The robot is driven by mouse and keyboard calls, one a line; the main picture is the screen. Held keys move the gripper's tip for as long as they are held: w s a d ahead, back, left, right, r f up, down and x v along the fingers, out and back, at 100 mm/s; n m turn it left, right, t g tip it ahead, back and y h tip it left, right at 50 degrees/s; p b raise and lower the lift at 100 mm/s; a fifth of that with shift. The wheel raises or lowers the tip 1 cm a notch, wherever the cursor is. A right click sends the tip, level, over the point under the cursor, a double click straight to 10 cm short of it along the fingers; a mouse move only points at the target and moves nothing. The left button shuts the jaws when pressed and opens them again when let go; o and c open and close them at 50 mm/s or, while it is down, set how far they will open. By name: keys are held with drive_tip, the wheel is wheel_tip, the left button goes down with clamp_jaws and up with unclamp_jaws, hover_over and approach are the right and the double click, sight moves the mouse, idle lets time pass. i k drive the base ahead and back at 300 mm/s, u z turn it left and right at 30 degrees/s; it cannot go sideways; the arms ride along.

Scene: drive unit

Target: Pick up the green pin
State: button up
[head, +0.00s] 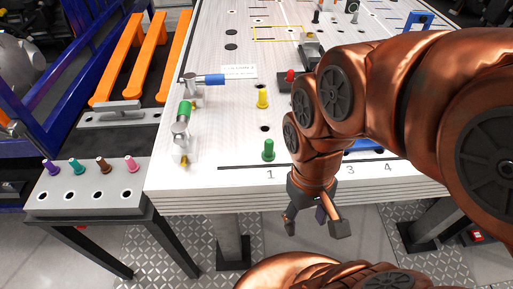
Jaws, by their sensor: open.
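The green pin (268,150) stands upright on the white work table (210,150), near its front edge and just above the printed number 1. My gripper (316,232) hangs in front of the table edge, lower and to the right of the green pin. Its fingers are spread open and nothing shows between them. The gripper is apart from the pin. My copper-coloured arm reaches in from the right and covers part of the table beside the pin.
A yellow pin (262,98) stands behind the green one. A green-handled clamp (183,120) and a blue-handled clamp (205,80) are at left. A side stand (90,200) holds purple, teal, brown and pink pins. An orange rack (125,60) stands behind it.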

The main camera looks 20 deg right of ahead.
sight(268, 154)
drive_tip(key=z, duration=2.85)
drive_tip(key=k, duration=1.3)
drive_tip(key=u, duration=2.4)
drive_tip(key=i, duration=0.5)
